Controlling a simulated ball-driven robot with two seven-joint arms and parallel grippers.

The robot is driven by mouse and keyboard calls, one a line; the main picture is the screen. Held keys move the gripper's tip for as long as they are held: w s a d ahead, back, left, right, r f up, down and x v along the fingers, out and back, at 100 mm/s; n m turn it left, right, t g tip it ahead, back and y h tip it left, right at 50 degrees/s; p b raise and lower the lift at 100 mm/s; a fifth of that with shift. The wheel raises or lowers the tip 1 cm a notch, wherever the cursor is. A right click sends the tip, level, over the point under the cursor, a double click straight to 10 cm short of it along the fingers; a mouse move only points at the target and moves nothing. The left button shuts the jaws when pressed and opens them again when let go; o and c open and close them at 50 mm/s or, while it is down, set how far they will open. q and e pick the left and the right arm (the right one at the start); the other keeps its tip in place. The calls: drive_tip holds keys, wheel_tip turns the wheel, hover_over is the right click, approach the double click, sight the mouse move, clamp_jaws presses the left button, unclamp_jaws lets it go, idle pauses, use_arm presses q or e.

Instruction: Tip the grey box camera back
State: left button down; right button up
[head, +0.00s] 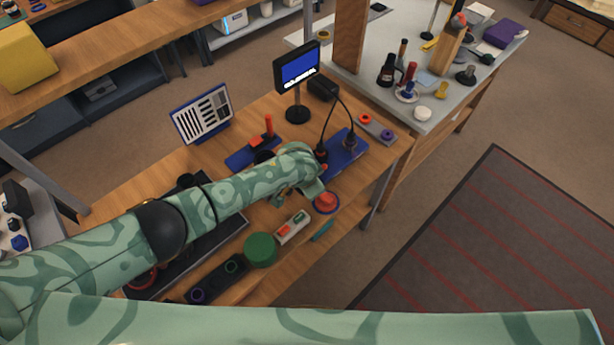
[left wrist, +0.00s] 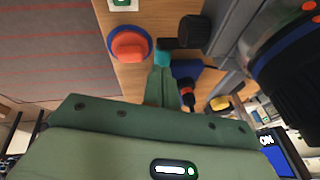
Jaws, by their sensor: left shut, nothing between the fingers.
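I cannot pick out the grey box camera with certainty in either view. In the left wrist view a large dark round body with a blue ring (left wrist: 283,62) and a grey surface beside it fill the upper right, close to the lens; I cannot tell what it belongs to. My left gripper (head: 318,187) is over the bench near the blue mat (head: 351,147), where dark cabled parts stand. In the left wrist view its fingers (left wrist: 160,80) are shut and empty, pointing towards a small dark block (left wrist: 178,43). My right gripper is not in view.
A red button on a blue base (head: 326,202) is right beside the left gripper. A green round pad (head: 260,249) and a white switch box (head: 292,228) lie near the front edge. A small monitor (head: 298,68) and a label board (head: 203,113) stand at the back.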

use_arm(q)
drive_tip(key=shift+s+f, duration=0.35)
drive_tip(key=shift+f, duration=0.1)
idle(0.4)
